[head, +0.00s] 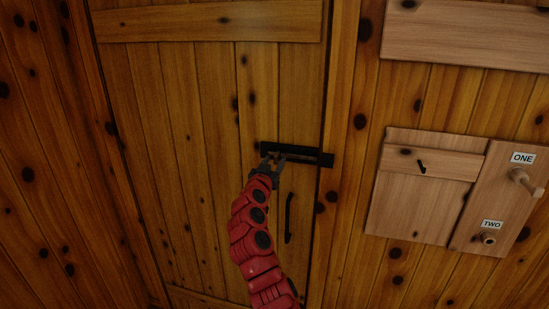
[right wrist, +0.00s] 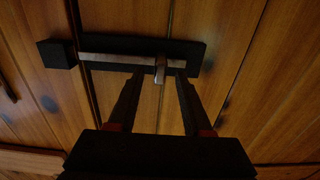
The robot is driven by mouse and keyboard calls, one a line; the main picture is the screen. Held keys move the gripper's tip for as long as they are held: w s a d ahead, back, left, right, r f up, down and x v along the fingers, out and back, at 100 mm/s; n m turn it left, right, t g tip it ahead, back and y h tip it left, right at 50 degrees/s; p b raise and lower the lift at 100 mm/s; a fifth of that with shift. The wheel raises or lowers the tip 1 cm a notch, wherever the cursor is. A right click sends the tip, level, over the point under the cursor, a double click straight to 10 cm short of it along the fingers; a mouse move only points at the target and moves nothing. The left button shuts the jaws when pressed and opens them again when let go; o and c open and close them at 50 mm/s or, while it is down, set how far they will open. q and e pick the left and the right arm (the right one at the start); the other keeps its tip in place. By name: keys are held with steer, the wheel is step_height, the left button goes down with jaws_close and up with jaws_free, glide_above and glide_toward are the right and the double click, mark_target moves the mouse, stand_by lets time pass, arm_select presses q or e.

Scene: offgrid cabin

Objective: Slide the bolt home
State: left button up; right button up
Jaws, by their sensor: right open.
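A dark bolt plate (head: 296,151) is fixed across the wooden door (head: 215,110), near its right edge. In the right wrist view, a grey metal rod (right wrist: 115,58) lies along the plate, and a short knob (right wrist: 160,69) sticks out from it. A dark keeper block (right wrist: 55,53) sits beyond the plate's left end there; in the head view the keeper is at the right, on the frame. I cannot tell whether the rod's tip enters it. My right gripper (head: 269,158) is open, its two fingertips either side of the knob. My left gripper is not in view.
A black door handle (head: 289,218) hangs below the bolt. The wall between is clear.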

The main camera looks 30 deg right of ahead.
steer(key=shift+w+d, duration=0.3)
jaws_close()
stand_by(1.4)
